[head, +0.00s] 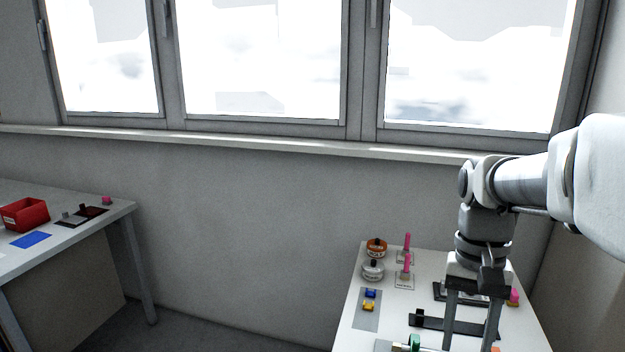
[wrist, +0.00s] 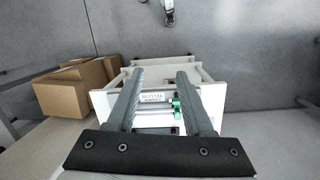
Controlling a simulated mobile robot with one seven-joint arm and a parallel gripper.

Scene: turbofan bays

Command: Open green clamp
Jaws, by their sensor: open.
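The green clamp (head: 414,342) shows at the bottom edge of the head view, on the near part of the white right table. It is partly cut off there, so I cannot tell its full shape. In the wrist view the green clamp (wrist: 176,106) shows between the fingers, close to the right one. My gripper (head: 469,343) points down over the table, to the right of the clamp in the head view. In the wrist view my gripper (wrist: 160,76) is open, with nothing held between its fingers.
The right table (head: 385,314) also holds an orange-topped jar (head: 376,247), a pale jar (head: 373,271), pink-handled clamps (head: 407,265), blue and yellow pieces (head: 369,299) and a black bracket (head: 430,321). A red bin (head: 25,214) stands on the left table. Cardboard boxes (wrist: 72,92) show in the wrist view.

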